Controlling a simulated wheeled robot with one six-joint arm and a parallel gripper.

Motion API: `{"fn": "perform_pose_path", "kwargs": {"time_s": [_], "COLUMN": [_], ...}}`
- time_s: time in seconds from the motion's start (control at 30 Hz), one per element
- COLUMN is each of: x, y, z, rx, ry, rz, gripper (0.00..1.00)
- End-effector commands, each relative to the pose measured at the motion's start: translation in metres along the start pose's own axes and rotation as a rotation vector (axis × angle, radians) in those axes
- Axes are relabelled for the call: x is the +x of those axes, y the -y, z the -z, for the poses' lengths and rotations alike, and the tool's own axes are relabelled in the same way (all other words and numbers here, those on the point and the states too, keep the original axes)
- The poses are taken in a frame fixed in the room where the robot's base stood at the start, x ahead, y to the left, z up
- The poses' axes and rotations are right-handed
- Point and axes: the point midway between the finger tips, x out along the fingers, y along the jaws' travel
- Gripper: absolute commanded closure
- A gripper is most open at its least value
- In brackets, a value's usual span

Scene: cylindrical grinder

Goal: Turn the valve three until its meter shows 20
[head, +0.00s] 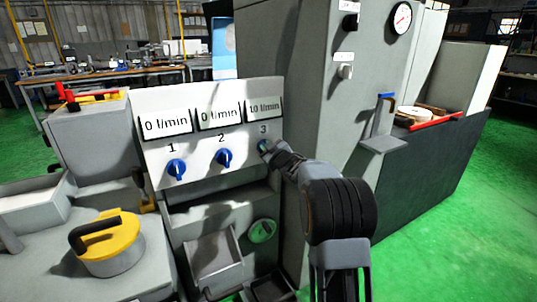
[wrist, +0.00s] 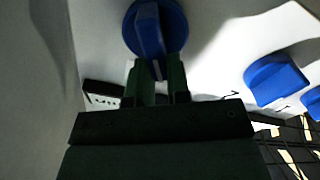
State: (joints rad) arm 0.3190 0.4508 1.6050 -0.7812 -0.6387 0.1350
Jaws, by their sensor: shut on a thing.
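Valve three (head: 263,145) is a blue knob on the sloped white panel, mostly hidden behind my gripper (head: 269,150) in the head view. Its meter (head: 264,108) above the number 3 reads 10 l/min. In the wrist view, valve three (wrist: 150,28) is a round blue knob with a raised bar handle. My gripper's dark fingers (wrist: 158,80) are shut on the lower end of that handle, one finger on each side.
Valve two (head: 224,158) and valve one (head: 176,169) are blue knobs to the left; their meters (head: 219,116) (head: 166,123) read 0 l/min. A tall grey machine cabinet (head: 290,60) stands close on the right. A yellow-topped cylinder (head: 108,245) sits at lower left.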

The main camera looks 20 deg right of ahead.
Motion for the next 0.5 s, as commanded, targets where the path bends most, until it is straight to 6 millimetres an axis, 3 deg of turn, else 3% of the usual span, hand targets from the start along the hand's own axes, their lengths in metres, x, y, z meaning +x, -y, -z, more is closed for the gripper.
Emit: {"fn": "perform_pose_path", "kwargs": {"time_s": [0.5], "x": [0.0], "y": [0.0106], "z": [-0.0045], "rx": [-0.417], "ry": [0.0], "rz": [-0.001], "gripper": [1.0]}}
